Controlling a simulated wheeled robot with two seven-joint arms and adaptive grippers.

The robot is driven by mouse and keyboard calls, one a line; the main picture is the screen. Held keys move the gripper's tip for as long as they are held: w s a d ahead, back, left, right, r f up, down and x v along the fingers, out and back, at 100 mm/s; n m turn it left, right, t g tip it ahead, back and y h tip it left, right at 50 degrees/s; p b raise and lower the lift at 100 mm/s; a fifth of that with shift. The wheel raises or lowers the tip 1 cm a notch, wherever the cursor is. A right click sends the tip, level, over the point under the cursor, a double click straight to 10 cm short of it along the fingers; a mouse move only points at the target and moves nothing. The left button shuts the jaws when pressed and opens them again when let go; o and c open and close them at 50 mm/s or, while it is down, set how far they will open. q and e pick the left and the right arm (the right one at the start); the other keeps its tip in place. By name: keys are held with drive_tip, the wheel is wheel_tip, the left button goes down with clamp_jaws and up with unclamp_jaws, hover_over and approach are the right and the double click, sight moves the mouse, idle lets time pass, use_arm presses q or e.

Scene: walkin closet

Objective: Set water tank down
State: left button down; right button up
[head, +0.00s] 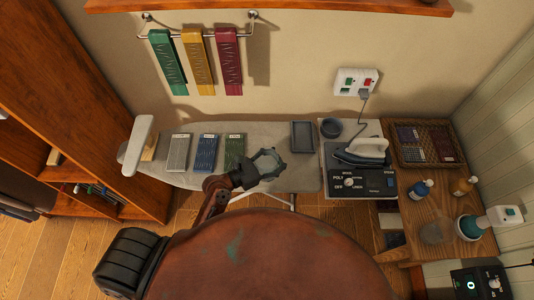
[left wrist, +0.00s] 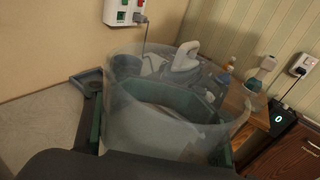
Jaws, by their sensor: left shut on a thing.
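My left gripper (head: 268,164) is over the front edge of the ironing board, right of the green cloth stack. It is shut on the clear water tank (left wrist: 172,100), a see-through vessel that fills the middle of the left wrist view, with my green fingers on either side. In the head view the tank is hard to make out between the fingers. The iron (head: 364,150) sits on a dark control base (head: 378,184) to the right. My right gripper is out of view.
The ironing board (head: 300,178) bears folded cloth stacks, a grey tray (head: 302,137) and a small dark bowl (head: 331,128). On the wooden table (head: 463,248) stand bottles (head: 421,189), a clear cup (head: 436,232) and a wicker basket (head: 458,162). A corded socket (head: 356,82) is on the wall.

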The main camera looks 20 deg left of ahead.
use_arm(q)
drive_tip(key=shift+y, duration=0.3)
drive_tip(key=w+a+f+b, duration=0.1)
drive_tip(key=w+f, duration=0.2)
drive_tip(key=w, duration=0.1)
drive_tip(key=w+a+f+b, duration=0.1)
drive_tip(key=w+f, duration=0.1)
drive_tip(key=w, duration=0.2)
drive_tip(key=w+a+f, duration=0.1)
drive_tip(key=w+f, duration=0.2)
drive_tip(key=w, duration=0.1)
drive_tip(key=shift+w+a+f+b, duration=0.35)
drive_tip(key=shift+b, duration=0.05)
wheel_tip(320, 180, down, 4)
drive_tip(key=shift+w+a+r+b, duration=0.15)
drive_tip(key=shift+r+b, duration=0.1)
drive_tip(key=shift+b, duration=0.25)
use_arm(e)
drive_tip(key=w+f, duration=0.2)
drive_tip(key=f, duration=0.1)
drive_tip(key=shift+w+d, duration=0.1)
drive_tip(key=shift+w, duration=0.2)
